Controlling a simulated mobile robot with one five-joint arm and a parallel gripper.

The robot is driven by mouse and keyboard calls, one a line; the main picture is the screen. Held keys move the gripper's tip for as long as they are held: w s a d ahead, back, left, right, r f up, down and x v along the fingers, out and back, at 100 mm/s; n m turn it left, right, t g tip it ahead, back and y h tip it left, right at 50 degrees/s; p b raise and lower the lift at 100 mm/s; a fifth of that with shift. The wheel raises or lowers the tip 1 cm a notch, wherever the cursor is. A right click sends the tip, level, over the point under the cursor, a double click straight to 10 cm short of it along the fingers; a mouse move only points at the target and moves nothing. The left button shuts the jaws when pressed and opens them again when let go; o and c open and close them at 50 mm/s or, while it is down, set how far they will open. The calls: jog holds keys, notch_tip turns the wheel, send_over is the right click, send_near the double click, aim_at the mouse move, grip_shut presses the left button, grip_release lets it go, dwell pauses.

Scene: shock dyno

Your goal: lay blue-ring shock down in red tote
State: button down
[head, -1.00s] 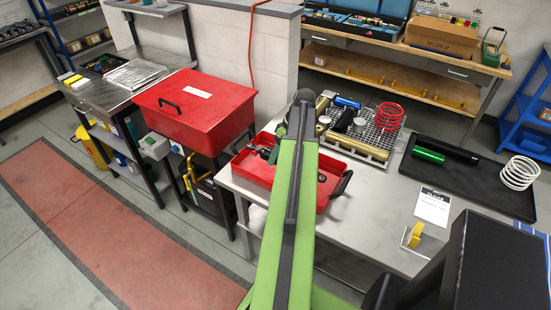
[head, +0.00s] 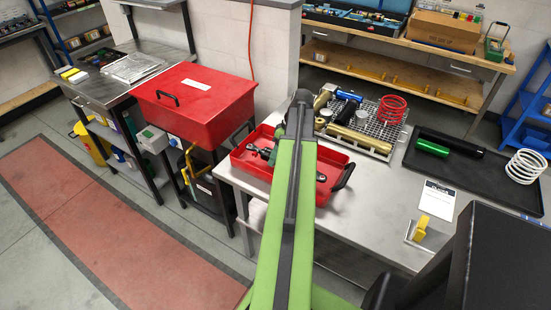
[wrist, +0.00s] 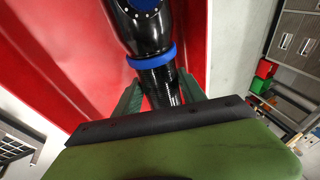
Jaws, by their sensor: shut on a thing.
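The blue-ring shock (wrist: 145,28) is black with a blue ring (wrist: 153,58) and a dark threaded part below it. In the wrist view my gripper (wrist: 158,92) is shut on the threaded part, with a dark green finger on each side. The red tote (head: 336,188) sits on the left end of the steel table, and its red inside (wrist: 75,50) fills much of the wrist view behind the shock. I cannot tell whether the shock touches the tote floor.
A wire rack (head: 385,137) with gold and dark cylinders and a red spring (head: 392,108) stands beyond the tote. A black tray (head: 505,180) holds a green-and-black shock (head: 433,148) and a white spring (head: 524,167). A closed red bin (head: 200,100) stands left. The table front is mostly clear.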

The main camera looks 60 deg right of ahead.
jog(key=shift+f+b, duration=1.3)
jog(key=shift+f, duration=0.05)
jog(key=shift+a, duration=0.1)
dwell(0.4)
